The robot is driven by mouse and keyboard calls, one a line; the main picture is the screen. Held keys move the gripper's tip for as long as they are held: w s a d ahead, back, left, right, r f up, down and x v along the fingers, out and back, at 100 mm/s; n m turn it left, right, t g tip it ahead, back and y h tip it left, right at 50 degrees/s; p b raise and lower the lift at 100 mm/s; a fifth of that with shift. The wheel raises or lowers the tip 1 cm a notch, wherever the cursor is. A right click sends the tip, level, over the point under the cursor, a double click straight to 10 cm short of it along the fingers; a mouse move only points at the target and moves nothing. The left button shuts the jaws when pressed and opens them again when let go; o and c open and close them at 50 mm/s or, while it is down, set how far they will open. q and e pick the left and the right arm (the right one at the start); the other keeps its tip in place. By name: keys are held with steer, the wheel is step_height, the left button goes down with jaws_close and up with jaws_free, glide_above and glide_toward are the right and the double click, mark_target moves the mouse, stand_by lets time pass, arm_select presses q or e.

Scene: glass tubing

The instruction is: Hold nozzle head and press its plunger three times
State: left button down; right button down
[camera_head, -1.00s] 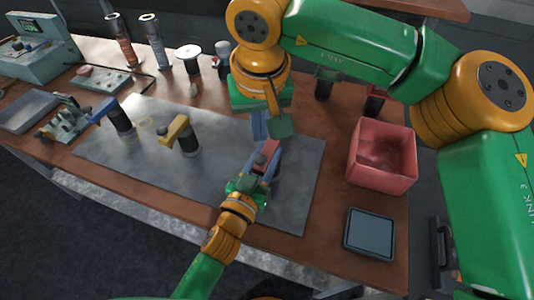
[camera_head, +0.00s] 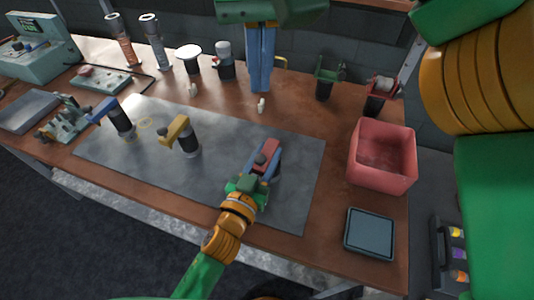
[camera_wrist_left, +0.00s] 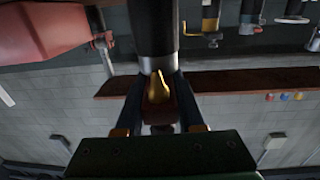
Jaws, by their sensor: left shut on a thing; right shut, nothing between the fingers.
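The red nozzle head (camera_head: 271,146) stands on the grey mat's right part, with a dark round plunger knob on it. My left gripper (camera_head: 259,170) comes from the front and is shut on it, blue fingers on either side. In the left wrist view the fingers (camera_wrist_left: 161,103) flank the nozzle's gold tip (camera_wrist_left: 158,87), and the dark cylindrical body (camera_wrist_left: 153,28) with its metal collar shows beyond. My right gripper (camera_head: 261,84) is at the back, fingers together and empty, pointing down, well apart from the nozzle head. The plunger's travel cannot be made out.
A yellow-topped nozzle (camera_head: 178,128) and a blue-topped one (camera_head: 104,111) stand on the mat (camera_head: 215,186) to the left. A red bin (camera_head: 381,181) and a dark square tray (camera_head: 370,233) are on the right. Bottles and small white pieces line the back.

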arm_select(q)
steer(key=shift+c, duration=2.2)
jaws_free()
